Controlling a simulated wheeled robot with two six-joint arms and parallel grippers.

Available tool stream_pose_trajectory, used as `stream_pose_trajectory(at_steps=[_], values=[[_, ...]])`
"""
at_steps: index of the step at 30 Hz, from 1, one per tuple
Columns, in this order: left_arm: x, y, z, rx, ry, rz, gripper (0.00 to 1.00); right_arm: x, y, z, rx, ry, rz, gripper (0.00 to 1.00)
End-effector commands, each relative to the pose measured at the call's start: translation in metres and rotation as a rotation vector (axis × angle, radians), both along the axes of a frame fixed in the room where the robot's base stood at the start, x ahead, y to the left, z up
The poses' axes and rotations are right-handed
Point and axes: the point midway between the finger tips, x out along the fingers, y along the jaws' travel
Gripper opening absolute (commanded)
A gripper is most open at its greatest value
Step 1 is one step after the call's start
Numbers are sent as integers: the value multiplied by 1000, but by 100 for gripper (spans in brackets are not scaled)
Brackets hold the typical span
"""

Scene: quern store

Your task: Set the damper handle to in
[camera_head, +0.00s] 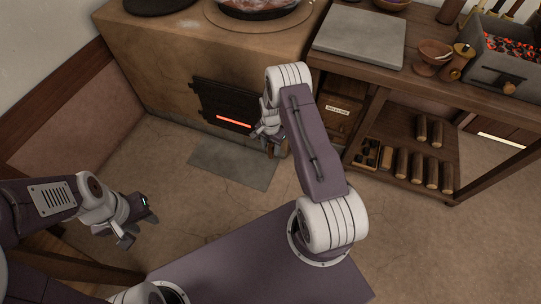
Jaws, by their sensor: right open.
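The brown stove (150,60) stands at the back left, with a dark iron fire door (222,98) in its front and a glowing red slot low in that door. My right gripper (264,138) is open at the stove front, just right of the fire door. A small brown wooden piece (270,150) shows just below its fingers. It may be the damper handle, but the gripper and arm hide most of it, and I cannot tell how far in it sits. My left gripper (137,229) hangs low over the floor at the left, away from the stove; its jaw gap is unclear.
A wooden bench (420,78) at right carries a grey stone slab (360,36), a bowl (433,56) and a grey coal box (505,62) with a wooden knob. A grey floor slab (233,162) lies before the stove.

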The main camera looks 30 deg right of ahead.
Motion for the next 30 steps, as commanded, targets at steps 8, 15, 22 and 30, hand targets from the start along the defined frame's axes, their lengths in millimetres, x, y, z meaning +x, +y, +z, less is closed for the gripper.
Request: stream_pose_trajectory(at_steps=[8, 15, 22, 30], values=[[0, 0, -25, 0, 0, 0, 36, 1, 0, -38, 0, -2, 0, 43], [0, 0, -24, 0, 0, 0, 36, 1, 0, -38, 0, -2, 1, 43], [0, 0, -24, 0, 0, 0, 36, 1, 0, -37, 0, -2, 1, 0], [0, 0, -24, 0, 0, 0, 36, 1, 0, -37, 0, -2, 1, 0]])
